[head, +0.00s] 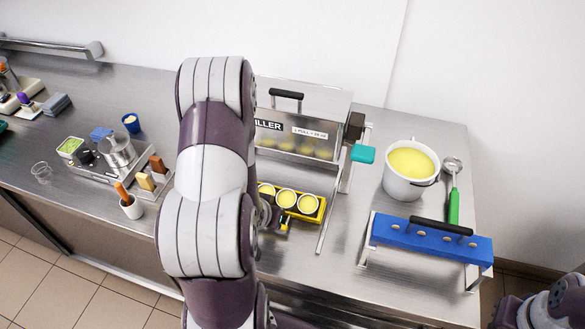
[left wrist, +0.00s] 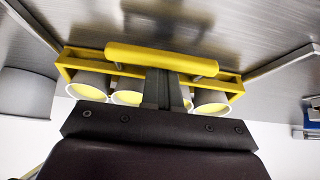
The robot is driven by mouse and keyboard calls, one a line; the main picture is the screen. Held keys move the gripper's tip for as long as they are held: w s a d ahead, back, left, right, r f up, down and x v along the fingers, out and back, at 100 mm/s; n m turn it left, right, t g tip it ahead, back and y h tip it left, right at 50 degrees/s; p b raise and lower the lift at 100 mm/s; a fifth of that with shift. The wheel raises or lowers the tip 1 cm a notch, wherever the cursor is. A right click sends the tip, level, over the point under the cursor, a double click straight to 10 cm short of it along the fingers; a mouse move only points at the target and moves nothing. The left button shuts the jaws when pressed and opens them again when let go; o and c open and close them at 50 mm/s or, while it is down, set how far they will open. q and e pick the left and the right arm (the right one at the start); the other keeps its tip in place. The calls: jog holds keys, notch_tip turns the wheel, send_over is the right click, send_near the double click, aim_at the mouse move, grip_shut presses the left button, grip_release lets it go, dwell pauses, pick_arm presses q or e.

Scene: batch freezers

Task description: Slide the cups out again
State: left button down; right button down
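A yellow cup carrier (head: 304,217) stands on the steel counter in front of the filler (head: 300,131). It holds several white-rimmed cups (head: 286,199) with yellow contents; my left arm hides part of the row. The carrier (left wrist: 236,86) also shows in the left wrist view, with its yellow handle bar (left wrist: 130,54) and cups (left wrist: 211,100). My left gripper (left wrist: 164,76) has its two fingers close together at the middle of the handle and looks shut on it. More yellow shapes show behind the filler's clear front. Part of my right arm shows at the lower right; its gripper is not in view.
A teal-ended lever (head: 362,154) sticks out at the filler's right. A metal rail (head: 328,225) runs beside the carrier.

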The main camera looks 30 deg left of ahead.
pick_arm(q)
jog(key=shift+s+d, duration=0.3)
jog(key=shift+s, duration=0.55)
jog(key=shift+s+d, duration=0.25)
jog(key=shift+s, duration=0.6)
jog(key=shift+w+a, duration=0.1)
jog(key=shift+w, duration=0.1)
jog(key=shift+s+r+p, duration=0.2)
jog(key=shift+r+p, duration=0.3)
jog(key=shift+r, duration=0.05)
jog(key=p+v, duration=0.3)
jog(key=v, duration=0.1)
jog(key=shift+s+r+p, duration=0.15)
jog(key=shift+r+p, duration=0.15)
jog(key=shift+r, duration=0.1)
jog(key=shift+f, duration=0.1)
